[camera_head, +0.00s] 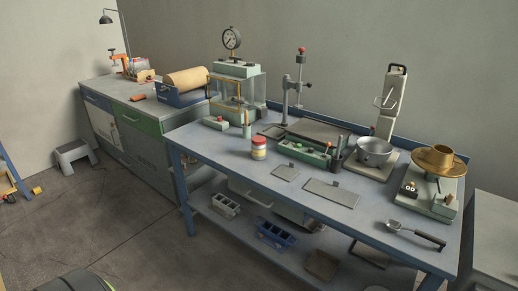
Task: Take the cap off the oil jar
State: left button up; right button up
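A small jar (259,149) stands upright on the blue bench, left of the middle of its top. It has a red cap (259,140) on it, a pale band and a yellow lower part. It is the only capped jar I can make out, and it fits the oil jar. Neither of my grippers is in view, and nothing touches the jar.
Behind the jar stand a gauge press (237,72) and a post stand (299,85). A green tray (303,151) is to its right. Flat plates (331,193), a metal pot (374,152), a brass-topped device (439,162) and a ladle (415,233) lie further right. The front-left bench top is clear.

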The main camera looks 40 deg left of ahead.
aim_at(258, 152)
jog(key=i+j, duration=0.1)
jog(key=j, duration=0.75)
jog(key=i+j, duration=0.15)
jog(key=j, duration=0.75)
jog(key=i, duration=0.05)
